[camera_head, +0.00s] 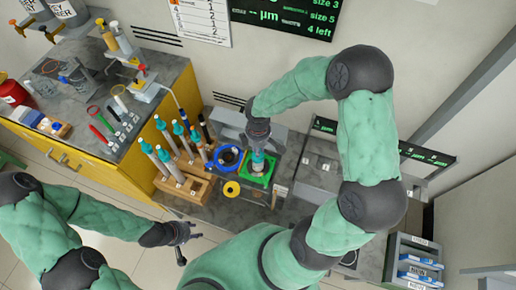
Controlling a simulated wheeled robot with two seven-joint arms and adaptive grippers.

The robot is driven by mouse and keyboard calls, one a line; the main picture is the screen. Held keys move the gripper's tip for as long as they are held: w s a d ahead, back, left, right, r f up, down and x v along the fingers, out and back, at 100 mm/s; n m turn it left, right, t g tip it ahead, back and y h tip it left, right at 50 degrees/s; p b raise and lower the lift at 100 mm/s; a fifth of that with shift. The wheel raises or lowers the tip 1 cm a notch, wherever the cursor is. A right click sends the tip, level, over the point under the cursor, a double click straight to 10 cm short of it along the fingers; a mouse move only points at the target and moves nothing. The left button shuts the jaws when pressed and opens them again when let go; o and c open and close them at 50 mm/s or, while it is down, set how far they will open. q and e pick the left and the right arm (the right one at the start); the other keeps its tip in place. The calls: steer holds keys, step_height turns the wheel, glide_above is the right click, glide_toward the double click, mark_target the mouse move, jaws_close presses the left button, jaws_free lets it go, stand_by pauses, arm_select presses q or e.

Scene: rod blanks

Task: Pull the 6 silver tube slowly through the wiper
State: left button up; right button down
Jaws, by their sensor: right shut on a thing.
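My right gripper (259,146) points down over a green square fixture (248,177), which may be the wiper. It is shut on a silver tube (257,168) with a teal part, standing upright at the fixture's centre. The gripper hides much of the tube, and its lower end is out of sight. My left gripper (187,238) is open and empty, low and left of the bench. Several other tubes with teal tops (163,153) stand in a wooden rack (186,188) left of the fixture.
A blue ring fixture (223,166) and a yellow disc (232,189) sit beside the green fixture. A yellow cabinet (150,138) with tools on top stands at left. The grey bench right of the fixture has some clear room.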

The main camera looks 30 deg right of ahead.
steer(key=shift+r+p, duration=2.4)
steer(key=shift+r, duration=0.7)
step_height(320, 180, up, 11)
steer(key=p, duration=0.9)
step_height(320, 180, up, 10)
steer(key=p, duration=0.7)
steer(key=shift+p, duration=0.4)
steer(key=shift+r, duration=0.1)
stand_by(0.4)
